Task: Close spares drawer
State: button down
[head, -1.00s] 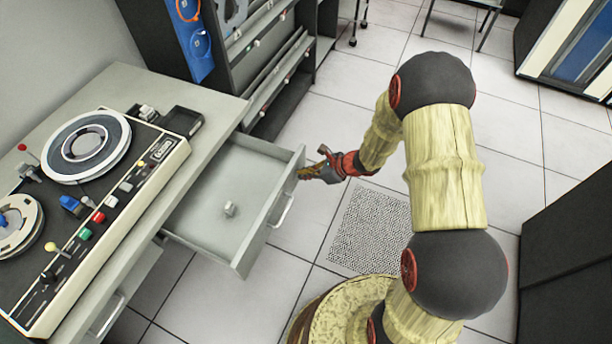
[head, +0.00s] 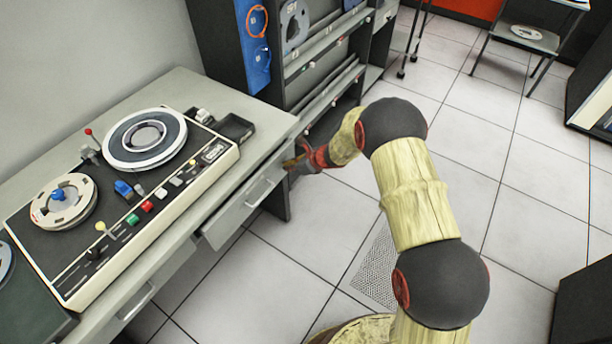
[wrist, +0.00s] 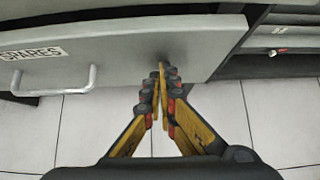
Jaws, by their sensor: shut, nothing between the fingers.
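The spares drawer (head: 240,207) is under the desk top, pushed most of the way in, with only a thin strip of its inside edge showing in the head view. Its grey front (wrist: 130,55) fills the upper part of the wrist view, with a SPARES label and a pale bar handle (wrist: 55,82) at left. The handle also shows in the head view (head: 262,192). My gripper (wrist: 161,72) is shut and empty, its fingertips at the drawer front, right of the handle. They seem to touch the front. In the head view my gripper (head: 292,162) is at the drawer's far end.
A tape deck (head: 130,190) with two reels stands on the desk. A dark rack (head: 310,70) stands just beyond the drawer's far end. Another drawer handle (head: 137,302) is nearer, lower left. The tiled floor (head: 290,240) before the drawer is clear.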

jog(key=w+a, duration=0.4)
jog(key=a, duration=0.1)
jog(key=shift+w+a+r+p, duration=0.1)
jog(key=shift+a+p, duration=0.05)
jog(key=shift+p, duration=0.25)
